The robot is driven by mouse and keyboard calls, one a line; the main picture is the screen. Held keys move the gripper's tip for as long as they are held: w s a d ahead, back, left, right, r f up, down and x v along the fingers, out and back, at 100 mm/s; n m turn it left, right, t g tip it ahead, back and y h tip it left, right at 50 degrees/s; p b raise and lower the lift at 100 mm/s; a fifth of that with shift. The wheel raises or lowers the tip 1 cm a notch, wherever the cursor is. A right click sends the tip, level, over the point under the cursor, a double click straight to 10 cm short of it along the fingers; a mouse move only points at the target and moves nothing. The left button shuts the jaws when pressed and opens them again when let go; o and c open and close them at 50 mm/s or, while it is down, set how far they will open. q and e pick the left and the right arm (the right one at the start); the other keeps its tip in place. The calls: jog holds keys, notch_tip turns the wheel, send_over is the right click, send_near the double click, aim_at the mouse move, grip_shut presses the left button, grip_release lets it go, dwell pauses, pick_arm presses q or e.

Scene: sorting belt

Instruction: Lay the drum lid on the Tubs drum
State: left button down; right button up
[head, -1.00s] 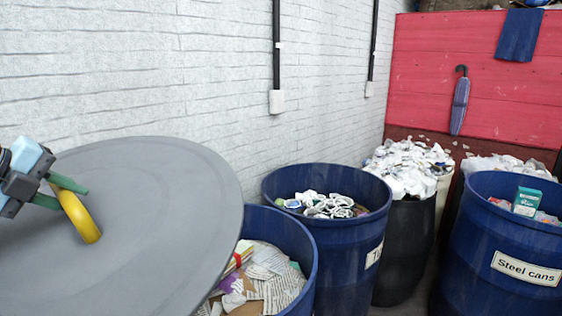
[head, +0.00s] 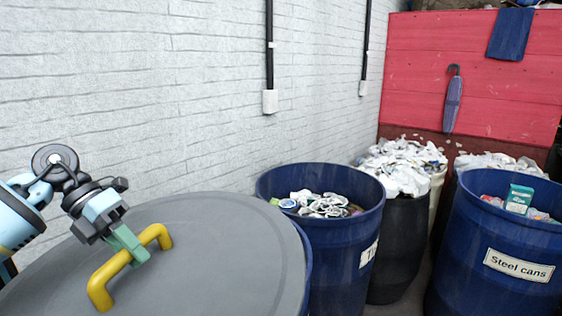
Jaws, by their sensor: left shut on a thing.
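The drum lid (head: 225,255) is a large grey disc with a yellow handle (head: 105,285), at the lower left of the head view. My left gripper (head: 133,246) is shut on that handle. The lid hides nearly all of a blue drum (head: 306,250) beneath it; only a sliver of blue shows at the lid's right edge. I cannot tell whether lid and drum touch. The blue drum beside it (head: 318,245) holds white and mixed scraps, and its label (head: 368,254) shows only a first letter T. My right gripper is out of view.
A blue drum labelled Steel cans (head: 460,245) stands at the right. A black drum (head: 397,250) heaped with white scraps (head: 403,165) stands between. A white brick wall (head: 180,90) runs behind the lid. A red panel (head: 420,85) closes the back.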

aim_at(161, 279)
pick_arm(q)
jog(key=d+f+m+g+y, duration=0.1)
jog(key=m, duration=0.1)
jog(key=s+d+f+m+g+y, duration=0.1)
jog(key=m+g, duration=0.1)
jog(key=m, duration=0.1)
jog(key=d+f+m+g+y, duration=0.1)
jog(key=d+m, duration=0.1)
jog(key=m, duration=0.1)
jog(key=shift+s+f+g+y, duration=0.15)
jog(key=shift+s+g+y, duration=0.15)
jog(key=shift+s, duration=0.05)
jog(key=m+y, duration=0.1)
jog(key=m, duration=0.1)
jog(key=s+d+f+m+y, duration=0.1)
jog(key=m+y, duration=0.1)
jog(key=f+m+g+y, duration=0.1)
jog(key=m, duration=0.1)
jog(key=shift+s+d+f, duration=0.25)
jog(key=shift+s+d, duration=0.05)
jog(key=s+f+m+t+y, duration=0.4)
jog(key=m+t+y, duration=0.3)
jog(key=m, duration=1)
jog(key=shift+s+a+f+m+t, duration=0.3)
jog(key=shift+a+f+t, duration=0.15)
jog(key=shift+f, duration=0.15)
